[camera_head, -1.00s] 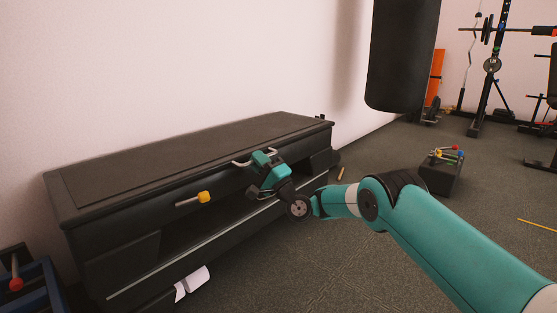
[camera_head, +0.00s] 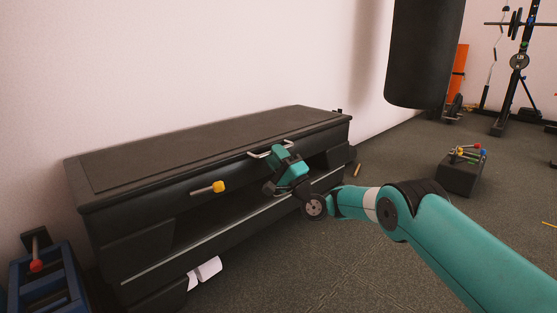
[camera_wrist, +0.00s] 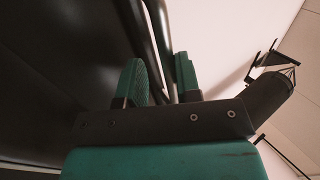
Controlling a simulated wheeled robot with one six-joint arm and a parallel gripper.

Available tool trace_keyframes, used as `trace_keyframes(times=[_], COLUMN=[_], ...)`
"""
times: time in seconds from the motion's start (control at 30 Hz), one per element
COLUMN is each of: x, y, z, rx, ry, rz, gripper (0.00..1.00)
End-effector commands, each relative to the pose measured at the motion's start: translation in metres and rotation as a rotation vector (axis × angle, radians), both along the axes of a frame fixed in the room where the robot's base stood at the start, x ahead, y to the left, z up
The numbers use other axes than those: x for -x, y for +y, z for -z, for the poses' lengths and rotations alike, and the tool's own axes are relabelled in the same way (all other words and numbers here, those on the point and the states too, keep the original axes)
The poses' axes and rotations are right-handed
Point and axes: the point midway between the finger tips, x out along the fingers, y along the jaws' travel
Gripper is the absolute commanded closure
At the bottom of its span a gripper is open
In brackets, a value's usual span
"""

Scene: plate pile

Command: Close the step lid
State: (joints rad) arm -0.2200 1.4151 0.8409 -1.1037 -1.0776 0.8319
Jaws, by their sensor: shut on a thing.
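The step is a long black box (camera_head: 130,245) against the wall in the head view. Its flat dark lid (camera_head: 190,155) lies along the top, with a dark opening under its front part. A metal handle (camera_head: 258,155) sits on the lid's front edge, right of the middle. My gripper (camera_head: 283,153) is at this handle, shut on it. In the wrist view, the dark bar of the handle (camera_wrist: 160,35) runs between the green finger pads of my gripper (camera_wrist: 166,78). The fingers hide part of the handle.
A yellow-tipped knob (camera_head: 218,187) sticks out of the step's front. White rolls (camera_head: 208,268) lie below it. A blue rack (camera_head: 45,290) stands at left. A punching bag (camera_head: 425,50) hangs at right, with a dark block (camera_head: 460,178) on the floor.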

Motion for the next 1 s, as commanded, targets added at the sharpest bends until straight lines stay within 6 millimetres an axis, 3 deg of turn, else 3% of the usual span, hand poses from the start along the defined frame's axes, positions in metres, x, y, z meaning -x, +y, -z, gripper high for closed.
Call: trace_keyframes(times=[0.17, 0.3, 1.0], x=[0.007, 0.02, 0.052], y=[-0.002, -0.016, -0.048], z=[0.011, 0.02, 0.039], rx=[0.011, 0.007, 0.002], ry=[0.012, 0.015, 0.002], rz=[-0.005, -0.003, -0.001], gripper=[0.78, 0.78, 0.78])
